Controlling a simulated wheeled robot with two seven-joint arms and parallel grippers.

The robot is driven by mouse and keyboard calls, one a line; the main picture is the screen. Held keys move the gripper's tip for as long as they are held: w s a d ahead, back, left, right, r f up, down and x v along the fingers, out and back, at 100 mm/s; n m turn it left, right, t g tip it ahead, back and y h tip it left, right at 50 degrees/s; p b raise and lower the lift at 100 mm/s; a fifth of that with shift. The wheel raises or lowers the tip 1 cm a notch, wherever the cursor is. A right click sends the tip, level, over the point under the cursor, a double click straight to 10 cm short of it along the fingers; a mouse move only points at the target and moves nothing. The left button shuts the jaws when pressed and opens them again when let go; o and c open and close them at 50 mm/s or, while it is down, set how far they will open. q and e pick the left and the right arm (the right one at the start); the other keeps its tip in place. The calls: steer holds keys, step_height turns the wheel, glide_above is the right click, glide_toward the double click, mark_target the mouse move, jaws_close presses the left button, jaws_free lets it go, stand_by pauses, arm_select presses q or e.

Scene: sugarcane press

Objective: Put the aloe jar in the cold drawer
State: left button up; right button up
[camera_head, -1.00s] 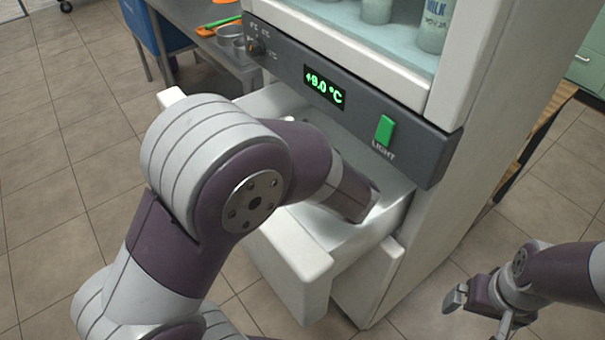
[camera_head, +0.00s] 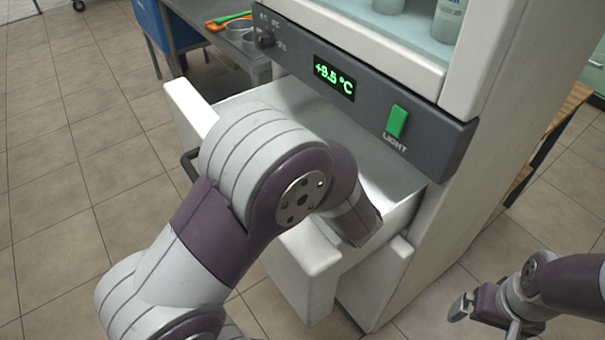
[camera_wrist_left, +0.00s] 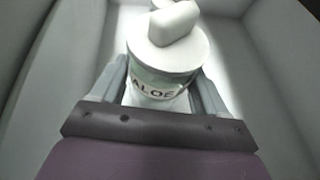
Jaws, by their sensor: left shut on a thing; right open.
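The aloe jar (camera_wrist_left: 165,75) is white with a pale green label reading "ALOE" and a white knobbed lid. In the left wrist view my left gripper (camera_wrist_left: 163,95) is shut on it, one finger on each side, with drawer walls around. The cold drawer (camera_head: 315,255) is pulled out below the display of the white cabinet. In the head view my left arm reaches over the drawer front, and its gripper and the jar are hidden. My right gripper (camera_head: 462,309) is open and empty at the lower right, over the floor.
The cabinet's dark panel (camera_head: 360,90) has a display reading +9.5 °C and a green light switch (camera_head: 397,121). Bottles (camera_head: 449,18) stand on the shelf above. A metal table (camera_head: 205,62) with pots is at the upper left. Another white front (camera_head: 375,283) lies below the drawer.

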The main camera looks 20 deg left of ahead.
arm_select(q)
steer(key=shift+f+b, duration=0.3)
steer(key=shift+b, duration=0.05)
steer(key=shift+s, duration=0.1)
steer(key=o, duration=1.7)
steer(key=shift+c, duration=0.2)
steer(key=shift+s+a+f, duration=0.1)
steer(key=shift+f, duration=0.05)
steer(key=shift+r+p, duration=0.8)
steer(key=shift+p, duration=0.25)
steer(key=p+v, duration=0.1)
steer(key=v, duration=0.6)
steer(key=shift+d, duration=0.25)
steer(key=shift+r, duration=0.15)
